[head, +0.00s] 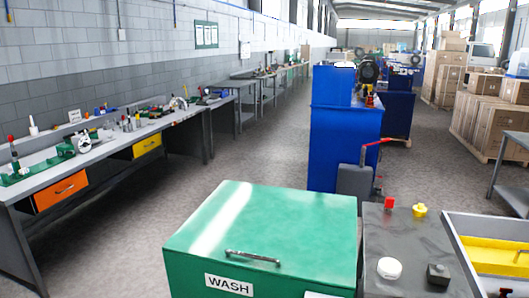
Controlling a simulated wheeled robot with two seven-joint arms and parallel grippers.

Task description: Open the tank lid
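The green tank lid (270,225) is at the bottom middle of the head view, its flat top lying level and shut over the tank. A grey bar handle (252,257) runs along its near edge. Below the handle a white label (229,285) on the green front reads "WASH". The lower part of the tank is cut off by the bottom of the picture. Neither of my grippers shows in this view.
A grey surface (415,240) right of the tank holds small items, including a white round tub (389,268). A grey-rimmed yellow tray (495,255) is farther right. A blue cabinet (338,150) stands behind. Workbenches (90,160) line the left wall; the floor (215,160) between is clear.

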